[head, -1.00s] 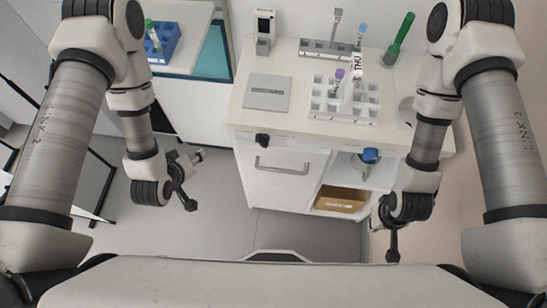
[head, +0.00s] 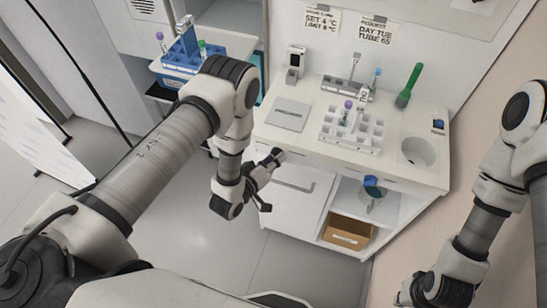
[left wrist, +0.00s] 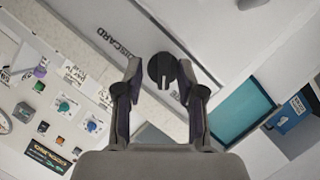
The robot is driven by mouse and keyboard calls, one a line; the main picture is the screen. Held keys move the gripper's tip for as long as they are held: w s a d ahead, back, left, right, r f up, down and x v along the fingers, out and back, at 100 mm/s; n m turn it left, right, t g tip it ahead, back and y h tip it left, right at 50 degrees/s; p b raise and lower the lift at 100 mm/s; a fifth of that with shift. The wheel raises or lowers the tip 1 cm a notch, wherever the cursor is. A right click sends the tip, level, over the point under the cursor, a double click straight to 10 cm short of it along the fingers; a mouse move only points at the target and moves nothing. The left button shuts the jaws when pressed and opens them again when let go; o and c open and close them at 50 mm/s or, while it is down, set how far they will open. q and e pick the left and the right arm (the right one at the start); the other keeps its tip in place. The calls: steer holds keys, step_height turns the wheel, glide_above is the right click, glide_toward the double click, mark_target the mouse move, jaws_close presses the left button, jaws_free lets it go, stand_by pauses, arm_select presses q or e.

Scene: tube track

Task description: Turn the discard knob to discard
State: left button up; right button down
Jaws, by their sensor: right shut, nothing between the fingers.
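The discard knob is a black round knob with a light slot, seen in the left wrist view (left wrist: 161,70) on the pale counter front. My left gripper (head: 274,157) is at the counter's front edge. In the left wrist view its fingers (left wrist: 159,78) are open, one on each side of the knob, with gaps visible. In the head view the gripper hides the knob. My right gripper (head: 408,299) is low at the bottom edge, partly cut off, shut and empty.
A white tube rack (head: 352,130) with a purple-capped tube stands on the counter, with a green tube (head: 409,85) behind. A round opening (head: 418,152) is at right. A blue bin (head: 190,60) stands left.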

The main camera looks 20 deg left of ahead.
arm_select(q)
steer(key=shift+w+a+f, duration=0.2)
steer(key=shift+w, duration=0.05)
jaws_close()
steer(key=shift+s+r, duration=0.1)
steer(key=shift+d+m, duration=0.1)
steer(key=shift+m, duration=0.2)
steer(key=m+y+p, duration=0.1)
steer(key=m+y, duration=0.1)
steer(key=m, duration=0.1)
steer(key=m+y+p, duration=0.1)
steer(key=m+y, duration=0.2)
steer(key=m+y+p, duration=0.1)
steer(key=m+y, duration=0.1)
steer(key=m, duration=0.2)
steer(key=shift+d+r+p, duration=0.1)
steer(key=shift+d+p, duration=0.25)
stand_by(0.5)
